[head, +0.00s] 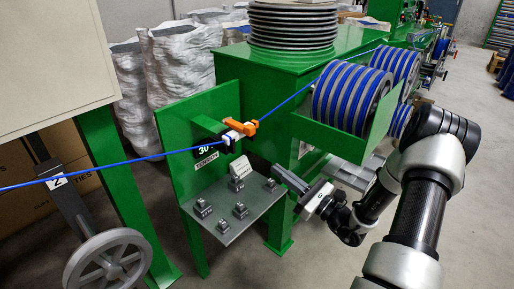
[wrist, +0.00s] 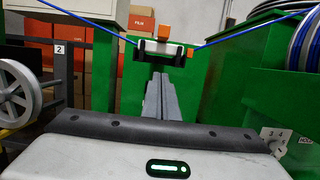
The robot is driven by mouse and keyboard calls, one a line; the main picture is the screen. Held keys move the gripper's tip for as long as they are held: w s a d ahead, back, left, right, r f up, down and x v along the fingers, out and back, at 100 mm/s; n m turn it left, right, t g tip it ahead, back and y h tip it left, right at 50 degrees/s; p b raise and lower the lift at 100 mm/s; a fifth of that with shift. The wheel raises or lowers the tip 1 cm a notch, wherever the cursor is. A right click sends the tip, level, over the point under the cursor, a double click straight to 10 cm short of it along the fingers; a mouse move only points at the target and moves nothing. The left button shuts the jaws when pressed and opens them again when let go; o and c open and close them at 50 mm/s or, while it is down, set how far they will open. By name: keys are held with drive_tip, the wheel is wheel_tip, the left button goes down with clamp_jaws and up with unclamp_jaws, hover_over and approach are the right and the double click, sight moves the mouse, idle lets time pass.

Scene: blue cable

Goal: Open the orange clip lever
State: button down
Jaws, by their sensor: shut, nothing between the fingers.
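The orange clip lever (head: 240,126) lies across the top of a white clip (head: 236,137) on the green post plate. In the wrist view, the white clip (wrist: 176,48) sits ahead with an orange piece (wrist: 165,32) above it and another orange bit at its right end. The blue cable (head: 278,107) runs through the clip. My gripper (head: 279,170) is below and right of the clip, apart from it. Its grey fingers (wrist: 158,78) are shut and empty, pointing toward the clip in the wrist view. How far the lever is opened, I cannot tell.
A grey shelf (head: 232,240) with small metal blocks and a white card sits below the clip, left of my fingers. A green bracket with blue-cable spools (head: 345,97) stands above my gripper. A spoked wheel (head: 108,262) is at the lower left. Open floor lies at lower right.

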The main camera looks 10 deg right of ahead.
drive_tip(key=shift+d, duration=0.1)
drive_tip(key=w+a+r, duration=0.5)
drive_tip(key=w+r, duration=0.1)
drive_tip(key=w, duration=0.2)
drive_tip(key=shift+a+r, duration=0.15)
drive_tip(key=shift+a, duration=0.25)
drive_tip(key=shift+r, duration=0.1)
idle(0.4)
